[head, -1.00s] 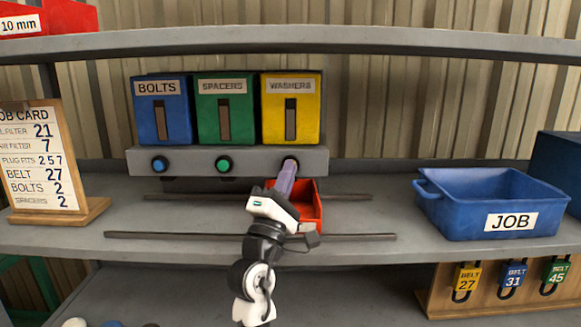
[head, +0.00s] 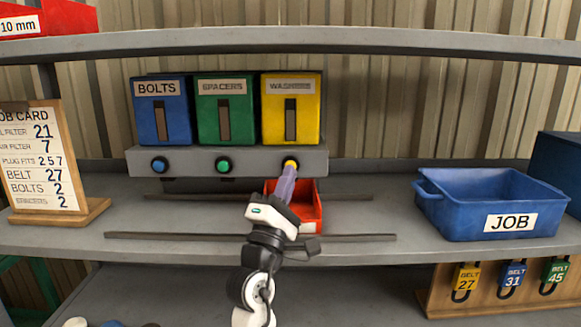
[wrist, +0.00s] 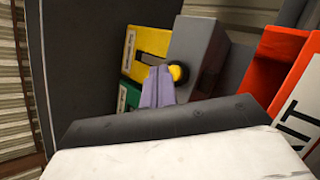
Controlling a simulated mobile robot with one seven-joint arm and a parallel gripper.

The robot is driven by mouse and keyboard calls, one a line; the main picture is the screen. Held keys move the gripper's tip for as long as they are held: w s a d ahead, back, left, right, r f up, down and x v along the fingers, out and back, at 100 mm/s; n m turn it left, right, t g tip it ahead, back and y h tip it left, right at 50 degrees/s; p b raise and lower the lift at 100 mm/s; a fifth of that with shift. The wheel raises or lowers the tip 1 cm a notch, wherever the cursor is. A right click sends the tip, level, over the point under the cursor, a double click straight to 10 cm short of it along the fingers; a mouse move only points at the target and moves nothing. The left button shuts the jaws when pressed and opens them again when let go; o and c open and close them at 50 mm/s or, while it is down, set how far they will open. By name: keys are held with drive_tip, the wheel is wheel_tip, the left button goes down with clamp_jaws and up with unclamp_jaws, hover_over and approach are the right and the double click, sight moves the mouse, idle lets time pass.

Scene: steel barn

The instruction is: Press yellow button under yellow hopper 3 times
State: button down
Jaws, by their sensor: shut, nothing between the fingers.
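The yellow hopper (head: 291,108), labelled WASHERS, stands at the right end of the row of three hoppers. The yellow button (head: 291,164) is on the grey panel below it; it also shows in the wrist view (wrist: 177,73). My gripper (head: 290,172) is shut and empty, its purple fingers pointing at the button from just in front and below. In the wrist view the fingertips (wrist: 159,71) are just beside the button; I cannot tell whether they touch it.
A red tray (head: 313,214) sits under the panel, close to my gripper. The blue button (head: 160,165) and green button (head: 223,165) are to the left on the panel. Thin rails (head: 150,236) cross the shelf. A blue JOB bin (head: 450,211) stands at the right.

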drive_tip(key=s+p, duration=0.1)
drive_tip(key=s, duration=0.4)
drive_tip(key=shift+r+p, duration=0.15)
drive_tip(key=shift+p, duration=0.25)
idle(2.3)
drive_tip(key=s+m+g+h+p, duration=0.1)
drive_tip(key=m+g+p, duration=0.1)
drive_tip(key=m, duration=0.1)
drive_tip(key=s+m+g+h+p, duration=0.1)
drive_tip(key=m+g+h+p, duration=0.1)
drive_tip(key=m, duration=0.1)
drive_tip(key=s+m+g+h+p, duration=0.1)
drive_tip(key=s+m+g+p, duration=0.1)
drive_tip(key=m, duration=0.1)
drive_tip(key=shift+a+r+m+g+h, duration=0.15)
drive_tip(key=shift+a+m+g+h, duration=0.05)
drive_tip(key=shift+m+g+h, duration=0.1)
drive_tip(key=w, duration=0.9)
drive_tip(key=shift+w, duration=0.1)
idle(1.8)
